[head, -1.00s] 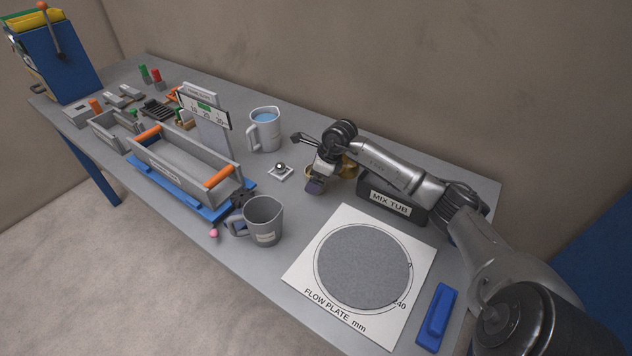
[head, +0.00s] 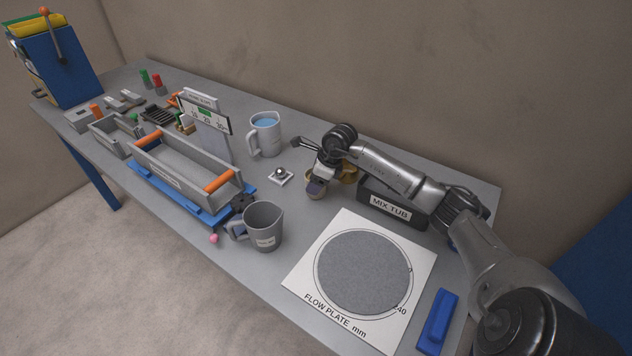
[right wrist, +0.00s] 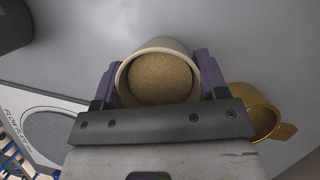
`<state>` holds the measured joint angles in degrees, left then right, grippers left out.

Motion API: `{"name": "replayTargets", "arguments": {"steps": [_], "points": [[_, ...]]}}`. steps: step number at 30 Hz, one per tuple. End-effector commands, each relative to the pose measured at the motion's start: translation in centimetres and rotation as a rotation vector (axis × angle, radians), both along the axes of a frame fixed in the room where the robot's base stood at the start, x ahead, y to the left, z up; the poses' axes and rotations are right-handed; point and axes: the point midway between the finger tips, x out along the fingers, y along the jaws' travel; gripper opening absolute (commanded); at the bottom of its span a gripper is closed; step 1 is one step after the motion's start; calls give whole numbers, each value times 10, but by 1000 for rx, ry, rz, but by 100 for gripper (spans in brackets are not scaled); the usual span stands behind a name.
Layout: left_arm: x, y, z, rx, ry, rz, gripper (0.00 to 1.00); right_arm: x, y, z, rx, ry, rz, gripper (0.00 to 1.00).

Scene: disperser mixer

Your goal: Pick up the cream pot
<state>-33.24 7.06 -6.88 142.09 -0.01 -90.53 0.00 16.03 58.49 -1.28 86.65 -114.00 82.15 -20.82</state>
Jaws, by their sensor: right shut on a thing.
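The cream pot (right wrist: 161,44) is a small round cup with a pale rim, filled with a tan grainy material. In the right wrist view it sits between the two purple fingers of my right gripper (right wrist: 158,88), which is shut on it. In the head view my right gripper (head: 316,187) is at the bench, left of the mix tub, and hides much of the pot. I cannot tell whether the pot touches the bench. My left gripper is not in view.
A brass-coloured cup (right wrist: 262,112) stands close beside the pot. The black mix tub (head: 392,204) and flow plate (head: 304,286) lie to the right. A blue-filled jug (head: 265,136), small white square (head: 280,178) and grey mug (head: 264,228) stand to the left.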

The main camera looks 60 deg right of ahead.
Motion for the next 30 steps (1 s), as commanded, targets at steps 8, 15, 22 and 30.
{"name": "replayTargets", "arguments": {"steps": [8,15,22,30], "points": [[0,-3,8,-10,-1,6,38,0,-1,32,-4,-3,0,37],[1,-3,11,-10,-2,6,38,-21,-6,49,-5,2,-1,37],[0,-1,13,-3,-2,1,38,-46,-11,64,-4,5,1,37],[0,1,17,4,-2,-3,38,-70,-16,80,-3,2,1,37]]}}
